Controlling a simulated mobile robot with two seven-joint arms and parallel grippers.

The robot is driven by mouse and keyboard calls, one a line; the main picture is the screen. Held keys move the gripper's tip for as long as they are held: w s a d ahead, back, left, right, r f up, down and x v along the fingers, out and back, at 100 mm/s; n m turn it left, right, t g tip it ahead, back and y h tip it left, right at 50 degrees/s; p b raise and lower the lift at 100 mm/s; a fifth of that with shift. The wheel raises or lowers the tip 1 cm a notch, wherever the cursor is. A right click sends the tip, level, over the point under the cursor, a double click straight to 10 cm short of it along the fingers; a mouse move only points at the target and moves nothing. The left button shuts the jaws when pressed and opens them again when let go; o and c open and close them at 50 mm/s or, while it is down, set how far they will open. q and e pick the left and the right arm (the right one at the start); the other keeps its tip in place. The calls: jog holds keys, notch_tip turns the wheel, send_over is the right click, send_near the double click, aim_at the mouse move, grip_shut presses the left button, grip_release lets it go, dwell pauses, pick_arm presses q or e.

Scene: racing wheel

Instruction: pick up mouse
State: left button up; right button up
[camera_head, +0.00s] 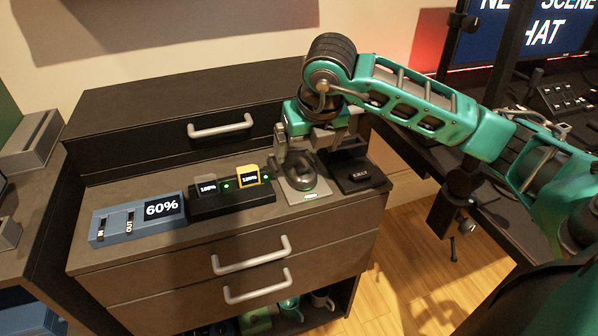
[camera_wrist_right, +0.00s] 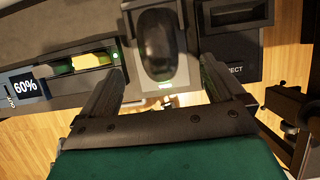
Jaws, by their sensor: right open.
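The dark mouse (camera_head: 297,172) sits on a light grey pad or dock (camera_head: 308,196) on the dresser top. In the right wrist view the mouse (camera_wrist_right: 155,46) lies ahead of the fingers, near the middle between them, with the pad (camera_wrist_right: 165,83) under it. My right gripper (camera_head: 300,150) is open and points down over the mouse, partly covering it in the head view. In the right wrist view the right gripper (camera_wrist_right: 160,88) has its two fingers spread wide, one to each side of the pad's near end. Whether the fingers touch anything I cannot tell. My left gripper is not in view.
Left of the mouse stand a black charger (camera_head: 232,197) with two batteries and a blue box (camera_head: 138,218) reading 60%. A black box (camera_head: 361,175) is close on the right. The dresser's raised back (camera_head: 180,125) stands behind. A desk with a monitor (camera_head: 520,30) is at right.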

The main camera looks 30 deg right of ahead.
aim_at(300, 162)
jog(key=b+x, duration=0.1)
jog(key=x, duration=0.6)
jog(key=shift+w+a+f, duration=0.1)
jog(key=shift+w+f, duration=0.05)
jog(key=shift+w, duration=0.1)
jog(key=shift+c, duration=0.2)
jog(key=c, duration=1)
jog(key=shift+c, duration=0.7)
